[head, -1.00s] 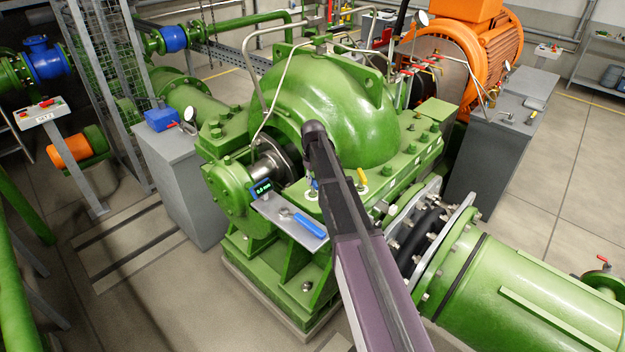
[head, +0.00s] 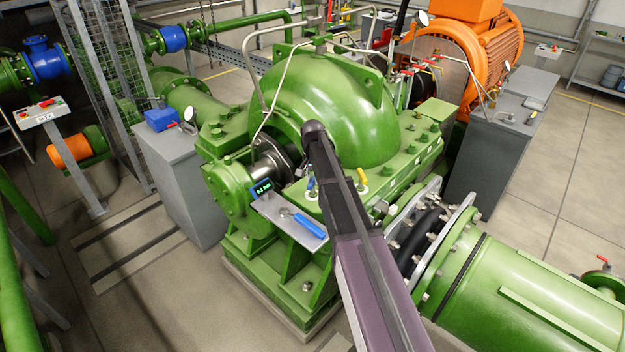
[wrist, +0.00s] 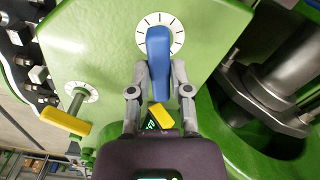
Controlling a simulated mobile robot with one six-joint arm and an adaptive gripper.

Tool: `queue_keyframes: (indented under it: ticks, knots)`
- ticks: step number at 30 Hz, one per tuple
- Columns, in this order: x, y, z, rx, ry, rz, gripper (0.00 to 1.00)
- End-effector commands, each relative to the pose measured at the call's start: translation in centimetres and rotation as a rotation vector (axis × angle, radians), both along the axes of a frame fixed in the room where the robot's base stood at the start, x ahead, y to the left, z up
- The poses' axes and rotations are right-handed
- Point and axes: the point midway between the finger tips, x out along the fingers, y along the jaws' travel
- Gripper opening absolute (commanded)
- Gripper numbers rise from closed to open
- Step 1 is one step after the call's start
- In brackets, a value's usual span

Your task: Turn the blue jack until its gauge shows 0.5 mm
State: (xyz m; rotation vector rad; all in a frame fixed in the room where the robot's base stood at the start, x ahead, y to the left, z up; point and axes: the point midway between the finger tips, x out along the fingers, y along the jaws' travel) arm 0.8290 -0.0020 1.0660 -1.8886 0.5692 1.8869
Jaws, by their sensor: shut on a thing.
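The blue jack (wrist: 159,48) has a flat blue handle in front of a white dial with black marks (wrist: 178,38) on a green block. My gripper (wrist: 159,75) is shut on this handle, one finger on each side. In the head view the blue jack (head: 311,183) shows beside my dark arm, which hides most of the gripper. The gauge (head: 262,187) is a small dark display with lit digits at the corner of a grey plate; its tiny reading looks like 0.1 mm.
A yellow jack (wrist: 66,122) with its own dial stands left of the blue one. A blue-handled tool (head: 309,226) lies on the grey plate (head: 283,221). A steel shaft (wrist: 282,88) and green housing are close on the right in the wrist view.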

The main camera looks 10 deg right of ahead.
Motion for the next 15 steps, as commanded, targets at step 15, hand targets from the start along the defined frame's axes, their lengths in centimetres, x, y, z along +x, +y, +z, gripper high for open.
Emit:
queue_keyframes:
  ticks: [15]
  knots:
    - [-0.19, -0.04, -0.04, -0.002, 0.004, -0.489, 0.00]
